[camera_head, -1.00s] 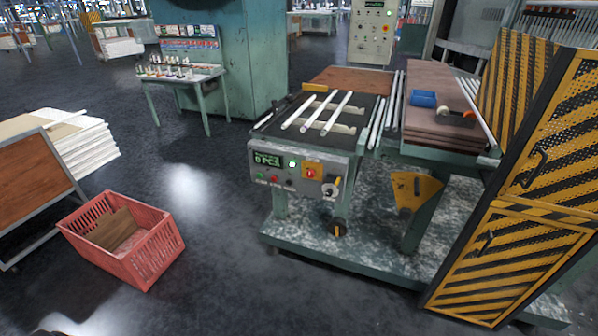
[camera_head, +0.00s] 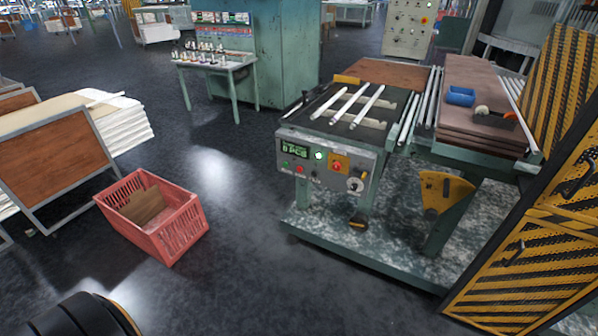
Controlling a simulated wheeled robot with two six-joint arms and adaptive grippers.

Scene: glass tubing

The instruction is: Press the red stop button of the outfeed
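The outfeed machine stands right of the middle, with a grey control panel (camera_head: 329,188) on its front face. On the panel are a green lit display (camera_head: 295,152) and a bright green-white lamp (camera_head: 319,155). Below the display are a small green button (camera_head: 286,166) and a small red button (camera_head: 301,169). To their right, a larger red button (camera_head: 337,166) sits on a yellow-orange square plate, with a round dial (camera_head: 355,185) beyond it. Labels are too small to read. Neither gripper is in view, and nothing covers the panel.
A red crate (camera_head: 185,235) stands on the floor left of the machine. A panel rack (camera_head: 55,172) is at the left, and a yellow-black striped guard (camera_head: 540,260) is at the right. Dark floor between crate and machine is clear.

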